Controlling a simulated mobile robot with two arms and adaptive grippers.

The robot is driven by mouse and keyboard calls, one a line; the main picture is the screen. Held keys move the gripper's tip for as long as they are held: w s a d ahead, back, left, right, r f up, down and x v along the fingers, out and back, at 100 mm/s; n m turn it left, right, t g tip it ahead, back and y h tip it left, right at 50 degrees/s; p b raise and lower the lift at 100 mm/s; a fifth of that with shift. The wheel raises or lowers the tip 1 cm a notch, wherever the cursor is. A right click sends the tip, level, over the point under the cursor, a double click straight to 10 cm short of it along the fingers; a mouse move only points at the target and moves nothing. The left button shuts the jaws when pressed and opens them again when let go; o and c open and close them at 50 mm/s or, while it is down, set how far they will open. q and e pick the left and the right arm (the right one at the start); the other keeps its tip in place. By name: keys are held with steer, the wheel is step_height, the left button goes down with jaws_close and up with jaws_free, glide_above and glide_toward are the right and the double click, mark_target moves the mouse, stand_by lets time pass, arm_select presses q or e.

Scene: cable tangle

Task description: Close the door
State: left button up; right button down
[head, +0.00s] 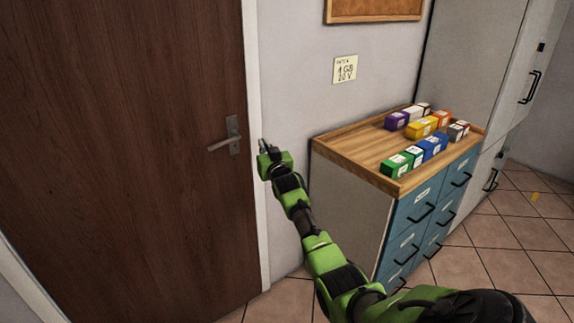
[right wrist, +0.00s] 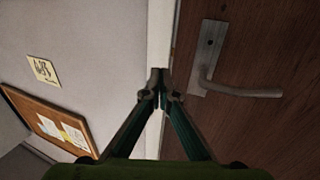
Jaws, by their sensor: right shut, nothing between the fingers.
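The dark brown wooden door (head: 120,150) fills the left of the head view and looks flush with its white frame (head: 254,130). Its metal lever handle (head: 226,141) is on the door's right side; it also shows at the upper right in the right wrist view (right wrist: 225,75). My right gripper (head: 262,145) is just right of the handle, in front of the frame and wall, apart from the handle. In the right wrist view its fingertips (right wrist: 159,80) are together and empty. My left gripper is in neither view.
A wooden-topped cabinet (head: 350,150) with blue drawers stands right of the door, several coloured boxes (head: 427,127) on top. A note (head: 345,69) and a cork board (head: 372,8) are on the wall. Grey lockers (head: 477,60) stand at the right.

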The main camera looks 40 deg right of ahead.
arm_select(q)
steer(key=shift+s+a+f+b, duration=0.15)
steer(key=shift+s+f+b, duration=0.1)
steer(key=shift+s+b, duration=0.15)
arm_select(e)
steer(key=s+a, duration=0.1)
steer(key=s, duration=0.9)
steer(key=shift+s+a, duration=0.15)
steer(key=shift+s, duration=0.1)
